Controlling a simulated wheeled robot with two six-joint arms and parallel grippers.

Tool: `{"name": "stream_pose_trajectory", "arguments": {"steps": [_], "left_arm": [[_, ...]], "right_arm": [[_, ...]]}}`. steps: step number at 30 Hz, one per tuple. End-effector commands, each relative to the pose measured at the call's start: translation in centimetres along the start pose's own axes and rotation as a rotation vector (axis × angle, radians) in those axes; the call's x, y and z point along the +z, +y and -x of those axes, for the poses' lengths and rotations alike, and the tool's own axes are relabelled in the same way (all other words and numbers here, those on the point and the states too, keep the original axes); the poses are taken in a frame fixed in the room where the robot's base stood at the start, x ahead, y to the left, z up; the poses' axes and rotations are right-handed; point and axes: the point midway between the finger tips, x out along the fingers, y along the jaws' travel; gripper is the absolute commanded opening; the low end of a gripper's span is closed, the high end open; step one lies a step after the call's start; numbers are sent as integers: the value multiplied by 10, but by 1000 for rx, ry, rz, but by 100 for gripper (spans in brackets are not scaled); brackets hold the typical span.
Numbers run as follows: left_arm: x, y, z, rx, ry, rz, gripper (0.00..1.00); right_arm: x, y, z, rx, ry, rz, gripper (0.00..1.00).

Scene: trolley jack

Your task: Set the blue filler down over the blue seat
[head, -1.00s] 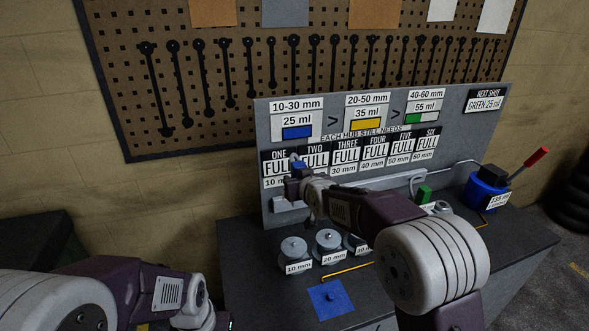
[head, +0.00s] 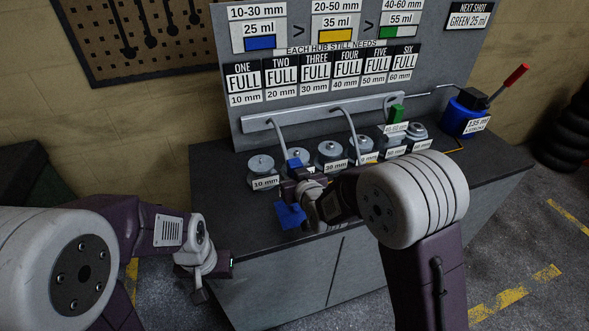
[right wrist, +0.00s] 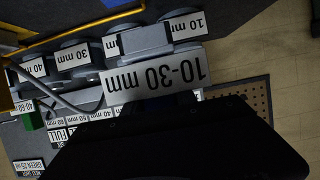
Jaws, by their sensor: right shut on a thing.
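The blue filler (head: 295,163) shows as a small blue part above my right gripper (head: 297,186). In the right wrist view its label (right wrist: 155,78) reads 10-30 mm, upside down. My right gripper is shut on it, over the front of the bench. The blue seat, a flat blue patch (head: 290,215), shows just below and left of that gripper, partly hidden by it. I cannot tell the gap between filler and seat. My left gripper (head: 214,272) is low at left, in front of the bench, apart from both. Its jaws are unclear.
Several grey numbered hubs (head: 262,170) stand in a row behind the right gripper. Behind them are a rail with grey curved pipes (head: 352,132) and a green filler (head: 397,113). A sign board (head: 310,65) reads FULL for each hub. A blue pump (head: 462,119) stands at right.

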Motion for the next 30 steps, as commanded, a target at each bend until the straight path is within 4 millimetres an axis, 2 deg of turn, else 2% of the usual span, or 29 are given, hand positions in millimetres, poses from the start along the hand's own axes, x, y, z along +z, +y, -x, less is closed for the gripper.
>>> {"name": "stream_pose_trajectory", "arguments": {"steps": [10,24,30], "left_arm": [[0,0,-3,0,0,0,0],[4,-1,-42,0,0,0,0],[5,-1,-48,0,0,0,0]], "right_arm": [[-2,0,0,1,5,0,0],[37,0,-16,1,5,0,0],[44,0,-19,1,5,0,0]]}}
